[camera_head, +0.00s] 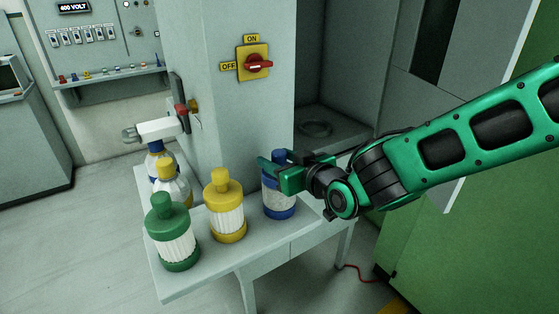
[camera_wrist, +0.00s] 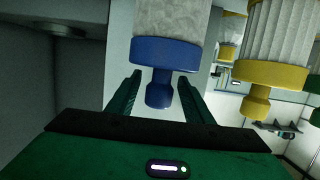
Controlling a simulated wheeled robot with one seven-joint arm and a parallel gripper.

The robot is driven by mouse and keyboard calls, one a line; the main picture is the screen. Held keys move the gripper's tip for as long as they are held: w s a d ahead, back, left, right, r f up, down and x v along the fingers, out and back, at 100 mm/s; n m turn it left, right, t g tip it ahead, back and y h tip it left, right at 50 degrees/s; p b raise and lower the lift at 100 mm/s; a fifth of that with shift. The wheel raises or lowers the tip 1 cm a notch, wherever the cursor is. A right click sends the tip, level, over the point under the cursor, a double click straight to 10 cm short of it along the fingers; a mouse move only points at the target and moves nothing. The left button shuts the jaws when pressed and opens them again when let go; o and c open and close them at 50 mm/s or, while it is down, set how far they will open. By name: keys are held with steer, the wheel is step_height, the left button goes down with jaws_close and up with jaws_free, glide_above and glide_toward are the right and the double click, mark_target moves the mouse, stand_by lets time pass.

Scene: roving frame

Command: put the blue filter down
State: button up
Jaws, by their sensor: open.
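The blue filter (camera_head: 280,207), a bottle shape with a white middle and a blue cap, stands upright at the right end of the small table (camera_head: 190,283). My gripper (camera_head: 278,170) is at its upper part, with the jaws open. In the wrist view, the blue filter (camera_wrist: 166,53) appears upside down. Its narrow blue knob lies between the two spread green fingers (camera_wrist: 158,82), with a gap visible on each side. The far finger is partly hidden in the head view.
A yellow filter (camera_head: 227,228) stands to the left, also in the wrist view (camera_wrist: 270,74). A green filter (camera_head: 170,245) stands at the front left, with yellow- and blue-topped ones behind. A pillar with a red switch (camera_head: 258,66) rises behind. The table's front right is bare.

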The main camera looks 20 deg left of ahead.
steer(key=v, duration=1.2)
steer(key=w+d+f+m+h, duration=0.2)
steer(key=w+d+f+h, duration=0.1)
steer(key=d, duration=0.6)
steer(key=w+d+f+m+h, duration=0.2)
steer(key=w+d+h, duration=0.15)
steer(key=d, duration=0.55)
steer(key=s+d+f+m+g+h, duration=0.1)
steer(key=s+d+m+g+h, duration=0.15)
steer(key=d, duration=0.75)
steer(key=s+d+f+m+g+h, duration=0.1)
steer(key=s+d+f+m+h, duration=0.15)
steer(key=d, duration=0.65)
steer(key=s+d+m+g, duration=0.3)
steer(key=s+d, duration=0.4)
steer(key=s, duration=0.4)
steer(key=s+d+m+g, duration=0.3)
steer(key=s+d, duration=0.3)
steer(key=s, duration=0.5)
steer(key=shift+d+r+m+g, duration=0.35)
steer(key=shift+d+m, duration=0.05)
steer(key=shift+m, duration=0.3)
